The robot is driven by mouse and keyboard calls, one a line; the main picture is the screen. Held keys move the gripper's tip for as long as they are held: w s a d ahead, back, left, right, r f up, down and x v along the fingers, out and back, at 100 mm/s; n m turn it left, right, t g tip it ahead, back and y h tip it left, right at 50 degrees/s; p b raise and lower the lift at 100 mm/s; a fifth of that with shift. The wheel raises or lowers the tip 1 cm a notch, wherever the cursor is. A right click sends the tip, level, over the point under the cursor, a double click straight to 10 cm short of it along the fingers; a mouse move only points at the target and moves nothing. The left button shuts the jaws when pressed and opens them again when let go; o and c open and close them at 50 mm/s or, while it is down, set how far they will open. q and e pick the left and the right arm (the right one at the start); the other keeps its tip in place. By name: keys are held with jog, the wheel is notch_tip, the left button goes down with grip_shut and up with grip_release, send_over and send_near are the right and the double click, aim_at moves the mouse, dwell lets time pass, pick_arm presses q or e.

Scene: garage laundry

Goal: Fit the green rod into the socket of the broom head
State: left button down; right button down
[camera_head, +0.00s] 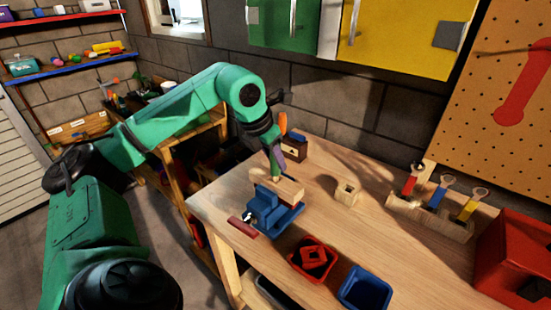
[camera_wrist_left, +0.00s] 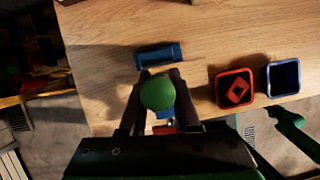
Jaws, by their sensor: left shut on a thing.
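My left gripper (camera_head: 277,157) is shut on the green rod (camera_head: 274,170) and holds it roughly upright over the workbench. In the left wrist view the rod's round green end (camera_wrist_left: 158,93) shows between the two fingers. Below it, a pale wooden block, which looks like the broom head (camera_head: 291,190), sits in a blue vise (camera_head: 264,208). The vise also shows in the left wrist view (camera_wrist_left: 158,54). The rod's lower end is at or just above the block. The socket is hidden, so I cannot tell whether the rod is in it.
A wooden block with a hole (camera_head: 347,191) stands to the right. A red bin (camera_head: 301,268) and a blue bin (camera_head: 364,289) are near the front edge. A tool rack (camera_head: 432,217) and a red box (camera_head: 515,262) are farther right. A dark brown box (camera_head: 295,149) stands behind.

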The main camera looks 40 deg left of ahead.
pick_arm(q)
jog(key=shift+f+b, duration=0.65)
jog(key=shift+f, duration=0.15)
jog(key=c, duration=0.6)
grip_release()
jog(key=shift+o, duration=0.2)
jog(key=shift+r, duration=0.15)
jog(key=p+v, duration=0.2)
jog(key=v, duration=1.2)
jog(key=shift+r, duration=0.15)
jog(key=shift+s, duration=0.1)
